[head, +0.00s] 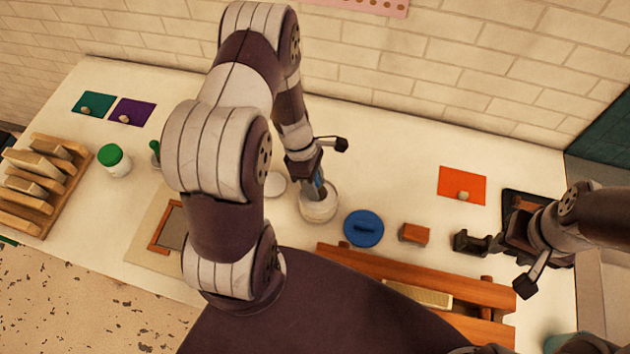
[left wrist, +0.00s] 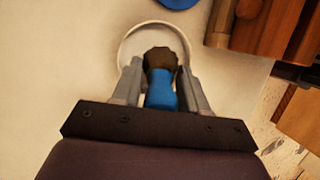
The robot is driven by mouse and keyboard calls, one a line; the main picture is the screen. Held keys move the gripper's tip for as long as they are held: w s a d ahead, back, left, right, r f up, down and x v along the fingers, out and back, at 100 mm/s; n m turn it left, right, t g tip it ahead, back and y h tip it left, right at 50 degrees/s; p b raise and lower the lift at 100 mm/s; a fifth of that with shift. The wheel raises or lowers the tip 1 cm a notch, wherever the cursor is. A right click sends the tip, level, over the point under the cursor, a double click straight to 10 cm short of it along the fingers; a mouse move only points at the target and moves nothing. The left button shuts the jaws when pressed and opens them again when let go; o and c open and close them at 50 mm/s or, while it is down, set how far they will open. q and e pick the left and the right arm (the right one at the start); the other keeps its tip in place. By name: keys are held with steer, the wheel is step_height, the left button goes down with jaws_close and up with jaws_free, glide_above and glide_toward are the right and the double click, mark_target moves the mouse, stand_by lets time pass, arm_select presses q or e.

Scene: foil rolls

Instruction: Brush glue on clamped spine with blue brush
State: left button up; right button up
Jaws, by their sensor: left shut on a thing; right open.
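My left gripper (head: 317,186) is shut on the blue brush (left wrist: 160,92), which also shows in the head view (head: 319,183). The brush points down over a round whitish pot (head: 319,207), whose rim also shows in the left wrist view (left wrist: 124,52). The dark bristle end is at the pot's mouth; I cannot tell how deep it is. The wooden clamp press (head: 420,275) stands at the front right, with a pale spine (head: 425,295) between its wooden bars. My right gripper (head: 473,243) is open and empty, above the table near the press's right side.
A blue round lid (head: 363,228) and a small wooden block (head: 414,233) lie between pot and press. A white disc (head: 274,185) is left of the pot. A green-lidded jar (head: 114,160) and a wooden rack (head: 45,180) stand at left. An orange card (head: 462,185) lies at back right.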

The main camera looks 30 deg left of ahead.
mark_target(321, 189)
arm_select(q)
steer(key=shift+w+d, duration=0.1)
steer(key=shift+d, duration=0.05)
steer(key=shift+f, duration=0.25)
steer(key=shift+f+b, duration=0.3)
steer(key=shift+b, duration=0.15)
stand_by(0.4)
steer(key=shift+f, duration=0.1)
stand_by(0.7)
step_height(321, 189, up, 7)
steer(key=p, duration=0.6)
steer(key=shift+p, duration=0.4)
